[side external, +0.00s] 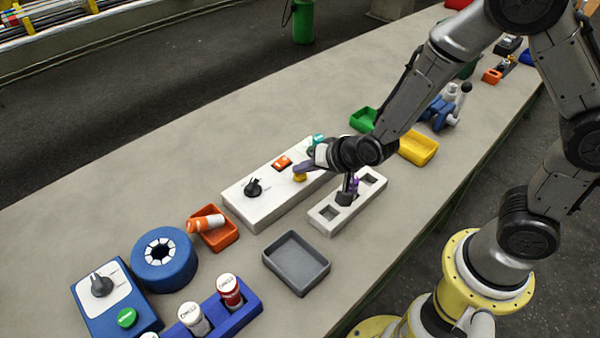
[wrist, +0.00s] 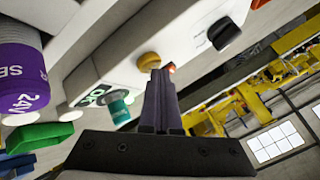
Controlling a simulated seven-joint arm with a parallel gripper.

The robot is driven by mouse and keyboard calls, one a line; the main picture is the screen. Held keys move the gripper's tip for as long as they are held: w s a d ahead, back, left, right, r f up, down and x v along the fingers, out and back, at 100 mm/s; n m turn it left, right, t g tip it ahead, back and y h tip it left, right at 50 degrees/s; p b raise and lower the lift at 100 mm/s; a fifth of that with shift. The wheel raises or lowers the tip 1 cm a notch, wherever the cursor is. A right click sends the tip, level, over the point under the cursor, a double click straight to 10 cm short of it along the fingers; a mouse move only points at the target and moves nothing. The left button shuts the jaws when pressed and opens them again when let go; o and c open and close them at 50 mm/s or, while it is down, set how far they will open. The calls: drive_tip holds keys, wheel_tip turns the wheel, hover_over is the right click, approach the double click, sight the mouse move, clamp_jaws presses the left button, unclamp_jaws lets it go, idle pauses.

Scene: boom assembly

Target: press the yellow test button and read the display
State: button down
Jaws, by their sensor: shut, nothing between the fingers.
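The yellow test button (side external: 299,177) sits on the sloped face of a white panel box (side external: 239,203). It also shows in the wrist view (wrist: 148,61), just beyond my fingertips. My gripper (side external: 301,168) is shut and empty, its fingertips at the button; I cannot tell whether they touch it. The orange display (side external: 282,161) lies beside the button; its reading is too small to make out. A black knob (side external: 253,187) is on the same panel, and a teal part (side external: 318,140) is at its far end. In the wrist view a small sign reading OK (wrist: 95,97) shows near the teal part.
A white rack (side external: 327,212) with a dark and purple piece stands close in front of the panel. A grey tray (side external: 297,264), an orange bin (side external: 220,240), a yellow bin (side external: 418,147) and a green bin (side external: 363,119) are around.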

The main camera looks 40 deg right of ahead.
sight(304, 177)
drive_tip(key=shift+r, duration=0.65)
drive_tip(key=shift+r, duration=2.55)
